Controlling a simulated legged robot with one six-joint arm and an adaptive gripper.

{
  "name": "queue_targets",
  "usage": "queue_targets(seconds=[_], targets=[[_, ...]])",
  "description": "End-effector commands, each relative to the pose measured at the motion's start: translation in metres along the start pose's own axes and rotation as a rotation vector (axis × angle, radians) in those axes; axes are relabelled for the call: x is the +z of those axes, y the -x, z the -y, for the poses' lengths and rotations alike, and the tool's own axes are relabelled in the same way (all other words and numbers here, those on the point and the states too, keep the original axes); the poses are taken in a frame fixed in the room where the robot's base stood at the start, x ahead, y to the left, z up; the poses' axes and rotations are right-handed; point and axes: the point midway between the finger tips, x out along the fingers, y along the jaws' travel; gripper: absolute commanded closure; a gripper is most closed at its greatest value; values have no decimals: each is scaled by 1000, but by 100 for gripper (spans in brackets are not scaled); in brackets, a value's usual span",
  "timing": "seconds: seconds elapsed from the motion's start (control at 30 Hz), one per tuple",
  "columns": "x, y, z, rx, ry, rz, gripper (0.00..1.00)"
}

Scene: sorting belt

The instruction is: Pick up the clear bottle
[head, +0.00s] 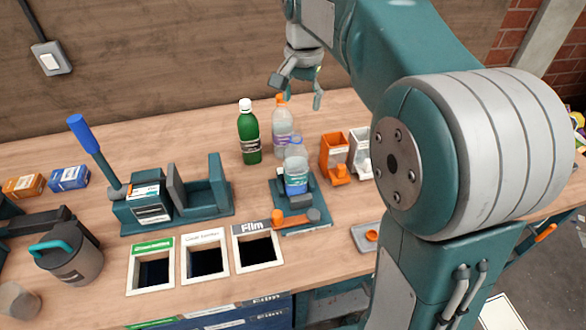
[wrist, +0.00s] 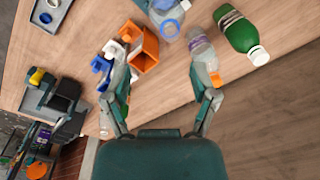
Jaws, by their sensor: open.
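A clear bottle with an orange cap (head: 283,130) stands on the table beside a green bottle (head: 249,137). Another clear bottle with a blue label (head: 296,172) stands on a teal fixture in front of it. My gripper (head: 297,92) is open and empty, above and behind the bottles. In the wrist view, the fingers of my gripper (wrist: 157,78) are spread wide. The orange-capped bottle (wrist: 202,50) shows by the right finger, which partly overlaps it near the cap. The blue-labelled bottle (wrist: 166,18) is cut off by the top edge.
An orange bin (head: 334,148) and a white bin (head: 360,150) stand right of the bottles. Labelled square openings (head: 205,278) line the table's front. A teal fixture with a blue-handled lever (head: 84,135) stands left. The table behind the bottles is mostly clear up to the wall.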

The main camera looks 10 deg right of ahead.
Motion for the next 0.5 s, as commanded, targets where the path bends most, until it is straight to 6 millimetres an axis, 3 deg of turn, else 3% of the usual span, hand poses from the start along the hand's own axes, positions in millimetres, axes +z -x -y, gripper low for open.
queue_targets(seconds=[0.2, 0.33, 0.5], targets=[[-21, -16, 25, 42, -90, 41, 25], [-23, -23, 28, 50, -106, 47, 25], [-21, -51, 26, 51, -105, 49, 25]])
